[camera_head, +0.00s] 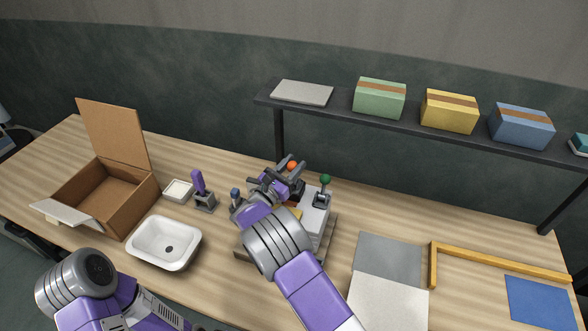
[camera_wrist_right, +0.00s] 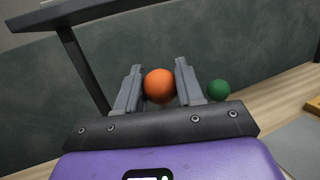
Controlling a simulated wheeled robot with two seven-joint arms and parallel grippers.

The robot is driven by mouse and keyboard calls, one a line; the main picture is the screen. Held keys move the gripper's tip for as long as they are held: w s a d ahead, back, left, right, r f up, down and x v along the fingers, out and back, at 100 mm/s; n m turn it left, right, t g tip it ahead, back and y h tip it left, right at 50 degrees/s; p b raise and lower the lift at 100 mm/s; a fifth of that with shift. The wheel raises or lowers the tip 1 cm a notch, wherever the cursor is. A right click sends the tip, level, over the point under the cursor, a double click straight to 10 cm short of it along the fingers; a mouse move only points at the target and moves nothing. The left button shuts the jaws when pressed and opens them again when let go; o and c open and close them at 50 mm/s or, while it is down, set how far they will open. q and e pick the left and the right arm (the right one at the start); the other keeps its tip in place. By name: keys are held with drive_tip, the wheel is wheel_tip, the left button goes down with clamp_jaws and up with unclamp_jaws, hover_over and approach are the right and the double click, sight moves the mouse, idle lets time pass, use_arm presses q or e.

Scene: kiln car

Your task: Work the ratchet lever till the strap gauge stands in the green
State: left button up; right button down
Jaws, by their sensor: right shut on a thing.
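An orange ball knob (camera_head: 292,166), apparently the lever's end, shows between the fingers of my right gripper (camera_head: 284,178). In the right wrist view the orange knob (camera_wrist_right: 159,86) sits between both fingers of the right gripper (camera_wrist_right: 158,88), which is shut on it. The lever's shaft is hidden. A grey device (camera_head: 314,215) stands on a brown base behind my right arm, with a green ball knob (camera_head: 325,180) on its right side. The green knob (camera_wrist_right: 218,90) also shows in the wrist view. I cannot make out the strap gauge. My left gripper is out of view.
An open cardboard box (camera_head: 128,208), a white basin (camera_head: 163,243), a small white dish (camera_head: 178,191) and a purple-handled stick (camera_head: 198,182) stand left. A dark shelf (camera_head: 417,131) with several boxes runs behind. Grey panels (camera_head: 388,258) and a yellow bracket (camera_head: 490,262) lie right.

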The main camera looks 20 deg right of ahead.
drive_tip(key=shift+s+a+f+m+t+h+b, duration=0.15)
drive_tip(key=shift+s+a+m+t+h+b, duration=0.2)
drive_tip(key=shift+h+b, duration=0.4)
drive_tip(key=shift+s+a+f+m+t+h+b, duration=0.1)
drive_tip(key=shift+s+a+f+m+h+b, duration=0.1)
drive_tip(key=shift+s+m+h+b, duration=0.55)
drive_tip(key=shift+s+a+f+t+h+b, duration=0.2)
drive_tip(key=shift+h+b, duration=0.3)
drive_tip(key=shift+b, duration=0.45)
drive_tip(key=shift+w, duration=0.1)
drive_tip(key=c, duration=0.7)
unclamp_jaws()
drive_tip(key=shift+c, duration=0.2)
drive_tip(key=shift+a, duration=0.1)
drive_tip(key=v, duration=0.7)
drive_tip(key=shift+a+f, duration=0.15)
